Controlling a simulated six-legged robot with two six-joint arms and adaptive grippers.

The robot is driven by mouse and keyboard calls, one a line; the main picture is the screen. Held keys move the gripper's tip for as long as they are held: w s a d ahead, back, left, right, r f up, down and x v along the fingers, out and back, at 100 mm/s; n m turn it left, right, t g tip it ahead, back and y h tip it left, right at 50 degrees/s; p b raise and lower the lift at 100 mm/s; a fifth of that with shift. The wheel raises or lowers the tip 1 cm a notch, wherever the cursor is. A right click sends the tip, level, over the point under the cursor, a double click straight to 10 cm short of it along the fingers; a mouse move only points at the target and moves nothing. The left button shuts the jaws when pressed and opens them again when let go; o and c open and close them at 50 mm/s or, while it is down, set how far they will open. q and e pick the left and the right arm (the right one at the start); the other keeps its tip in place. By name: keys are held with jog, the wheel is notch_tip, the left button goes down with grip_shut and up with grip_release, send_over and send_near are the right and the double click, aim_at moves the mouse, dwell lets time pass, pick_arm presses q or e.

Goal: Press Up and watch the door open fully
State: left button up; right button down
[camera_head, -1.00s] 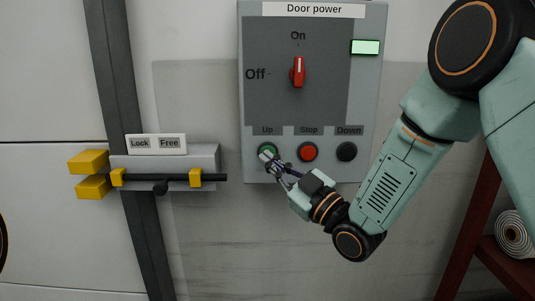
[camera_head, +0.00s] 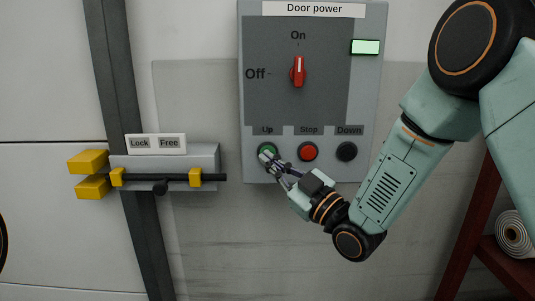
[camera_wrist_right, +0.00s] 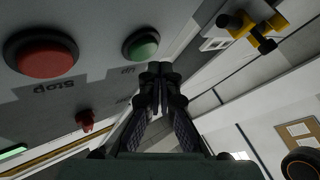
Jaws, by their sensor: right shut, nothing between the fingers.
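The grey door power box (camera_head: 372,110) is on the wall, with its red switch (camera_head: 298,71) upright, pointing at On. The green Up button (camera_head: 267,150) is at the lower left of the box, beside the red Stop button (camera_head: 307,152) and the black Down button (camera_head: 346,151). My right gripper (camera_head: 266,157) is shut and empty, its tips overlapping the Up button's lower part. In the right wrist view the tips (camera_wrist_right: 158,69) are close to the green button (camera_wrist_right: 141,43); contact cannot be told. The pale door (camera_head: 45,85) fills the left side. My left gripper is out of view.
A bolt lock (camera_head: 208,158) with yellow blocks and a black bar is left of the box, its knob nearer the Free label. A dark post (camera_head: 115,80) stands along the door. A small display (camera_head: 365,47) is lit pale green. A roll (camera_head: 513,233) lies on a red rack (camera_head: 470,225).

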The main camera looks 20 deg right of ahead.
jog(key=shift+w, duration=0.1)
jog(key=shift+w+d, duration=0.15)
jog(key=shift+w, duration=0.2)
